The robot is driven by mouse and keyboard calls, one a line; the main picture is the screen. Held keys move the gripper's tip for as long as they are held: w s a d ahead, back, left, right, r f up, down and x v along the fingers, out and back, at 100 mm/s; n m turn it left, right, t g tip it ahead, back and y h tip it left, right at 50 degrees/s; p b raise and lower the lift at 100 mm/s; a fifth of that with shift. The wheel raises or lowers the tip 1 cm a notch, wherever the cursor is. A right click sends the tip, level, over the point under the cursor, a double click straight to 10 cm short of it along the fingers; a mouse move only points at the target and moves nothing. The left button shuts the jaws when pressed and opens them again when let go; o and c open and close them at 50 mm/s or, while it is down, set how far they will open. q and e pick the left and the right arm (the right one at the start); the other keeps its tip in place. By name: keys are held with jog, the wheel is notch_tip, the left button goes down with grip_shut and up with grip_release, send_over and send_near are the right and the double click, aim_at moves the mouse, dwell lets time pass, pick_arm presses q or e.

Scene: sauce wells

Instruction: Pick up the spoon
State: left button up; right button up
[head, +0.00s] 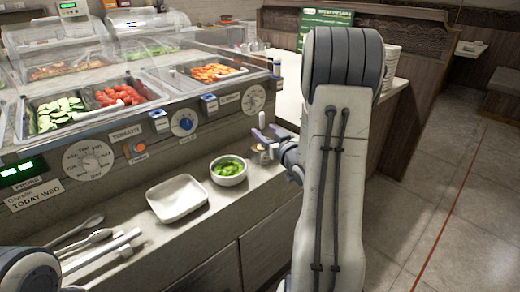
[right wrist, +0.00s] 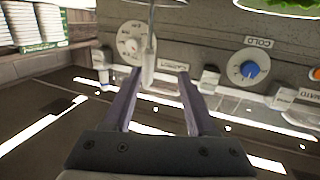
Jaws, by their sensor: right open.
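My right gripper (head: 263,129) is open at the right end of the counter, beside the bowl of greens. It also shows in the right wrist view (right wrist: 160,74), with its two purple fingers apart. A pale, slim spoon handle (right wrist: 149,62) hangs down from the top of that view, and its end lies between the fingertips, nearer the left finger. The spoon's far end is cut off at the top, by the edge of a small dish (right wrist: 168,3). In the head view a small sauce cup (head: 261,155) sits just below the gripper.
A white bowl of greens (head: 228,179) and an empty square white plate (head: 176,198) stand on the counter. Other utensils (head: 95,238) lie at the front left. The glass-covered food bar (head: 150,85) with its dial panel rises behind. A plate stack (head: 390,68) stands at right.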

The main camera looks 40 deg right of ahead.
jog(key=shift+s+d+t, duration=0.2)
jog(key=shift+d+t, duration=0.2)
jog(key=shift+d, duration=0.6)
jog(key=p+x, duration=0.1)
jog(key=x, duration=0.8)
jog(key=shift+w+r+h, duration=0.25)
jog(key=shift+w+h, duration=0.05)
grip_shut()
